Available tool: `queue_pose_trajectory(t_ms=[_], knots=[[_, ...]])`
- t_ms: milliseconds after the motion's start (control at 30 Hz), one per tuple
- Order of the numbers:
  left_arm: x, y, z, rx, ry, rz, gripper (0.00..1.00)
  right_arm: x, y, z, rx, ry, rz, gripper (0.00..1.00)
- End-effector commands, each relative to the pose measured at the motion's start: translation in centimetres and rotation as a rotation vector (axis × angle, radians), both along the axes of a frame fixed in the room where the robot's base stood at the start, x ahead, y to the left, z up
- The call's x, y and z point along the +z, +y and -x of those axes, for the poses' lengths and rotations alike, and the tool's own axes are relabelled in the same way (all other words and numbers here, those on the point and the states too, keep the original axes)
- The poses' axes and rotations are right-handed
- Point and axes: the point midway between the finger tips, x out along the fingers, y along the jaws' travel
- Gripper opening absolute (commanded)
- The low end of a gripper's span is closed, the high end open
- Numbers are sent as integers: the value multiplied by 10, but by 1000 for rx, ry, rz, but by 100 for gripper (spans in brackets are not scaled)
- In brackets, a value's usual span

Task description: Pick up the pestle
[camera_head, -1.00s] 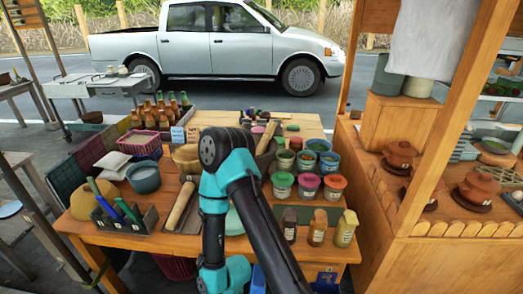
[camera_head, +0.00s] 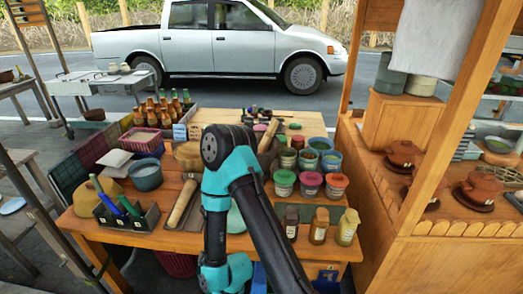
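A light wooden pestle (camera_head: 268,135) leans tilted in a dark clay mortar (camera_head: 267,157) near the middle of the table. One of my arms, with teal joints, stands in front and hides the mortar's left and lower parts. A second wooden stick like a rolling pin (camera_head: 181,204) lies on a dark tray at the left front. Neither gripper shows in the head view; the visible arm's far end runs down toward the bottom edge.
Seasoning jars (camera_head: 311,182) and bottles (camera_head: 318,226) stand right of the arm on the wooden table (camera_head: 145,239). A pen holder (camera_head: 127,219), a grey-blue bowl (camera_head: 145,175) and sauce bottles (camera_head: 165,112) stand left. A wooden stall post (camera_head: 442,120) rises at the right.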

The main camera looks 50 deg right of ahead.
Motion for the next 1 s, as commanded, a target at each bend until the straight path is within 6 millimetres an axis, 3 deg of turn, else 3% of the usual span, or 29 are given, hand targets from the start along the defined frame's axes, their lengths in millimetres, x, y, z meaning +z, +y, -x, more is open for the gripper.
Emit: queue_pose_trajectory(t_ms=[433, 767, 1000], knots=[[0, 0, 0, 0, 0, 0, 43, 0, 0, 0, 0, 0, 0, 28], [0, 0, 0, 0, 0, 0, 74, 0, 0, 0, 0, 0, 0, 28], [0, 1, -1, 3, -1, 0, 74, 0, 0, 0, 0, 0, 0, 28]])
